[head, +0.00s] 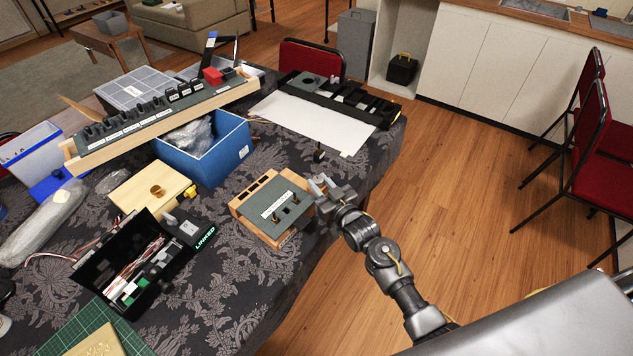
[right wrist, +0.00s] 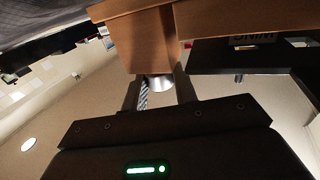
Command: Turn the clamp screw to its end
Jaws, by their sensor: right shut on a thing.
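My right gripper (head: 320,186) is at the table's right edge, beside the wood-framed grey panel (head: 272,207). In the right wrist view, its two dark fingers (right wrist: 158,92) stand on either side of a silver, round-ended metal part and a spiral-threaded rod. I take these to be the clamp screw (right wrist: 160,83). The gripper is shut on it, below brown wooden blocks (right wrist: 135,35). The screw's far end and the rest of the clamp are hidden by the wood. In the head view I cannot make out the screw. My left gripper is not in view.
The patterned table (head: 235,290) holds a blue box (head: 205,160), an open black case (head: 135,270), a long switch panel (head: 150,122) and a white sheet (head: 310,122). Open wooden floor (head: 470,200) lies to the right; red chairs (head: 590,165) stand farther right.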

